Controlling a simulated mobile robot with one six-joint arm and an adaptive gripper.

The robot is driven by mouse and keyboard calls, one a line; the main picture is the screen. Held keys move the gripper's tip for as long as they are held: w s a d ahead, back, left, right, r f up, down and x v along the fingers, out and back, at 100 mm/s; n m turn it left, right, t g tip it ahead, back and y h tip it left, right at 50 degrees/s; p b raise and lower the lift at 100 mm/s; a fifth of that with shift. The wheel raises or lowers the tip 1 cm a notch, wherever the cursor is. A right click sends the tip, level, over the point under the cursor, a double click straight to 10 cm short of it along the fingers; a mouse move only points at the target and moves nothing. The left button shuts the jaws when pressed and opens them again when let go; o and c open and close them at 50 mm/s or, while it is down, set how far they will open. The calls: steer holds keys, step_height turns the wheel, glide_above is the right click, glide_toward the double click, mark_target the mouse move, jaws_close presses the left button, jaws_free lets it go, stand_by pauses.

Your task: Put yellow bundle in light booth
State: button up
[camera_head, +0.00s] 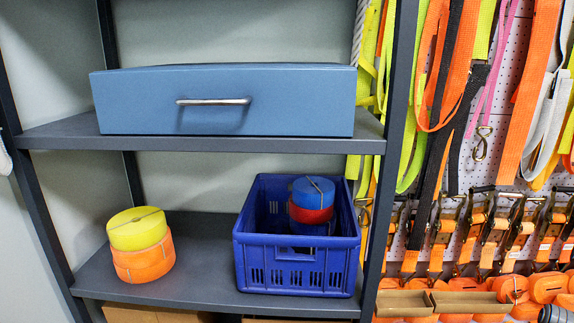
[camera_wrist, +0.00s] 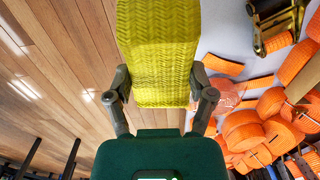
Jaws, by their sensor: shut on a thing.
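In the wrist view my gripper (camera_wrist: 161,88) is shut on a yellow bundle (camera_wrist: 157,40) of woven strap, with one finger on each side of it. The bundle's far end runs out of the top of the picture. My gripper does not show in the head view. A blue-grey box (camera_head: 225,100) with a metal bar handle on its closed front stands on the upper shelf; I cannot tell whether it is the light booth. Another yellow bundle (camera_head: 137,228) sits on top of an orange bundle (camera_head: 146,262) on the lower shelf at left.
A blue crate (camera_head: 297,268) on the lower shelf holds a blue roll (camera_head: 312,189) above a red one. The lower shelf (camera_head: 205,250) is bare between crate and stacked bundles. Straps and ratchets hang on the right wall. A wooden floor (camera_wrist: 55,70) shows in the wrist view.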

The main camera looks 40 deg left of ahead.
step_height(320, 180, up, 42)
steer(key=p, duration=4.1)
steer(key=shift+r, duration=0.2)
steer(key=shift+s, duration=0.1)
